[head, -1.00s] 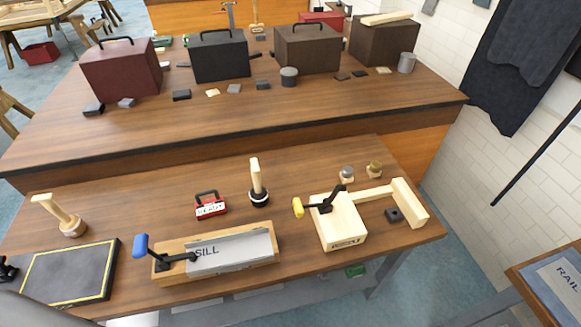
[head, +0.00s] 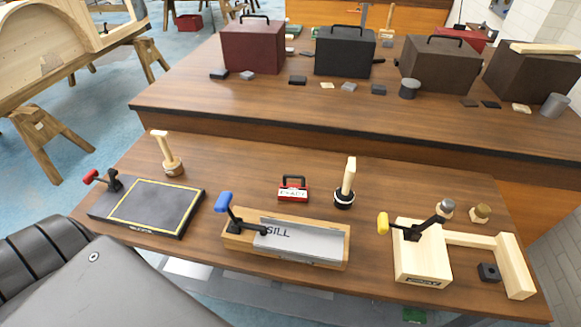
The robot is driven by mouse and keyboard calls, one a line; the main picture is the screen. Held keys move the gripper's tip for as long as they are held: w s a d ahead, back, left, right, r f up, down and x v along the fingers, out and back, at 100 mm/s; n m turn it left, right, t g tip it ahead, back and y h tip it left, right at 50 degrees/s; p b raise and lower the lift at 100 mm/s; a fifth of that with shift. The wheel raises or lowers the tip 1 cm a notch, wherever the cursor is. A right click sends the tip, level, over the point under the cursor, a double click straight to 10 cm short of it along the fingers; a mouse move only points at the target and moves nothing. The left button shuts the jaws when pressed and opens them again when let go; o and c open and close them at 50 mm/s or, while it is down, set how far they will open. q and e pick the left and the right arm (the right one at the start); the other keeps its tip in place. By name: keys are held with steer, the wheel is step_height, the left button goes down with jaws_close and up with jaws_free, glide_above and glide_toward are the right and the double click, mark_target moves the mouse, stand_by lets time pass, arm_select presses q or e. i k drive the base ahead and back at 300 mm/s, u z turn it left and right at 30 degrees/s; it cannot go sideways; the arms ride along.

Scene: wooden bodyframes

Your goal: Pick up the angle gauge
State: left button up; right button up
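No thing in view is clearly marked as the angle gauge, and I cannot tell which one it is. A small red block with a black handle and a white label (head: 293,189) stands upright on the near bench, behind the SILL fixture; its lettering is too small to read surely. The SILL fixture (head: 296,254) is a wooden base with a grey metal piece and a blue-handled clamp. A wooden-handled tool with a round black base (head: 345,185) stands right of the red block. Neither of my grippers is in view.
A black yellow-lined plate (head: 150,207) with a red-handled clamp lies at the left. A wooden fixture (head: 423,262) with a yellow-handled clamp stands at the right. Toolboxes (head: 252,47) line the bench behind. The near bench is clear around the red block.

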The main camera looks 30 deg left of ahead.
mark_target(289, 191)
steer(key=u, duration=0.85)
